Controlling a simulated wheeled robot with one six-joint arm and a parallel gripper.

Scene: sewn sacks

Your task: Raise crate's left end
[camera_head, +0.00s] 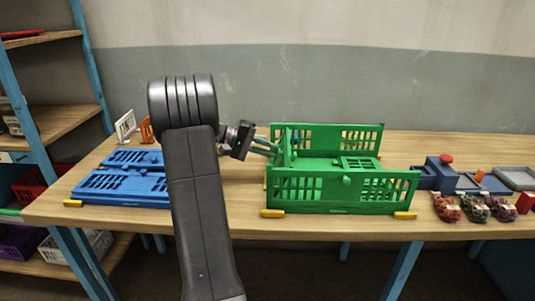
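The green folding crate (345,190) stands on the wooden table right of centre, its long front and back walls upright. Its left end panel (285,147) stands steeply at the left, seen nearly edge-on; I cannot tell if it is fully upright. The right end is open, and a slotted green panel (357,164) lies low inside. My gripper (275,149) reaches from the left, its fingertips at the upper part of the left end panel. The tips overlap the panel in view, so their opening and any contact are unclear.
A blue folded crate (118,185) lies flat at the left, partly behind my arm. Yellow blocks (273,213) sit at the green crate's base. Blue bins (436,174), a grey tray (516,177) and several filled net sacks (475,208) crowd the right side.

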